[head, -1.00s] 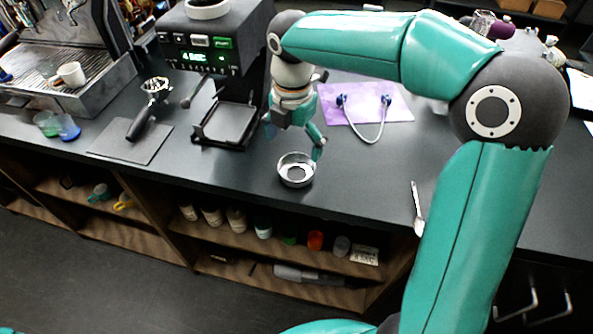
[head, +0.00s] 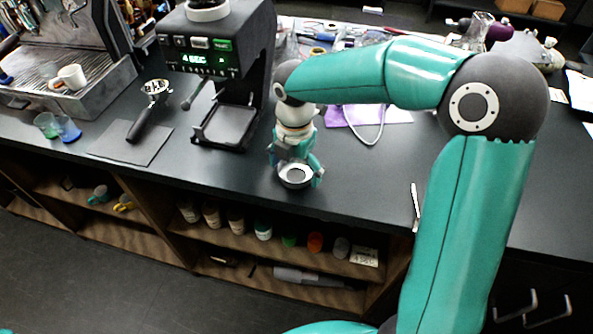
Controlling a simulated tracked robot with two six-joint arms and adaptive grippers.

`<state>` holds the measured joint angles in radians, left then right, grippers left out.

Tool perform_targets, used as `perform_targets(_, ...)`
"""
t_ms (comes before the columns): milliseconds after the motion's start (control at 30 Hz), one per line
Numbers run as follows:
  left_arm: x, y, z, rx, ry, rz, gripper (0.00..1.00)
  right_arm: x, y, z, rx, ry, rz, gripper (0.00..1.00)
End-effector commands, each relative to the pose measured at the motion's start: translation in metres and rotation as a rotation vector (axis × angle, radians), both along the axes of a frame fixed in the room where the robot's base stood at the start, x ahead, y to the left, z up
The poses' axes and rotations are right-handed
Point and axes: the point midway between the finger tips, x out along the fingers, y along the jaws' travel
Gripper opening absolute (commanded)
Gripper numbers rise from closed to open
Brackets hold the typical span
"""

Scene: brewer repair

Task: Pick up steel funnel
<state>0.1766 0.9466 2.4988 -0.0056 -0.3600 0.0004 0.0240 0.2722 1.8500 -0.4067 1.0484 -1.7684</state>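The steel funnel (head: 296,175) is a small round metal ring with a dark centre, resting on the dark counter near its front edge, right of the grinder. My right gripper (head: 297,173) is directly over it, pointing down. Its fingers are spread, one at the funnel's left rim and one at its right rim. Whether they touch the rim is too small to tell. The far side of the funnel is partly hidden by the gripper. My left gripper is not in the head view.
A grinder (head: 216,45) with an empty fork tray (head: 228,124) stands left of the gripper. A portafilter (head: 150,108) lies on a mat (head: 131,146) further left. A purple cloth (head: 345,116) with a hose lies behind my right arm. A spoon-like tool (head: 415,205) lies to the right.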

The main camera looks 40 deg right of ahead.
Motion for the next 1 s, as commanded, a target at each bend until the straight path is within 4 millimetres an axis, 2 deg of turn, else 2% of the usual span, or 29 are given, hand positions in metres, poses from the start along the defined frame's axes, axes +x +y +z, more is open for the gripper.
perform_targets(33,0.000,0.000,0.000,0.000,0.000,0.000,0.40,0.000,0.000,0.000,0.000,0.000,0.000,0.83)
perform_targets(200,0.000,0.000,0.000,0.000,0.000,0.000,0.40,0.000,0.000,0.000,0.000,0.000,0.000,0.55)
perform_targets(300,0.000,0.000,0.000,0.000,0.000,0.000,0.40,0.000,0.000,0.000,0.000,-0.001,0.000,0.43)
perform_targets(567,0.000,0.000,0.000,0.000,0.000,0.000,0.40,0.000,0.000,0.001,0.000,-0.001,0.001,0.43)
perform_targets(733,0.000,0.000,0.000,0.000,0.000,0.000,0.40,0.001,0.000,0.010,0.000,-0.003,0.000,0.43)
perform_targets(867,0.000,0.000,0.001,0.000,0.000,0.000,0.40,0.001,0.001,0.024,0.000,-0.003,0.000,0.43)
perform_targets(1000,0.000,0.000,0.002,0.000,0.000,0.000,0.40,0.002,0.001,0.052,0.000,-0.008,0.001,0.42)
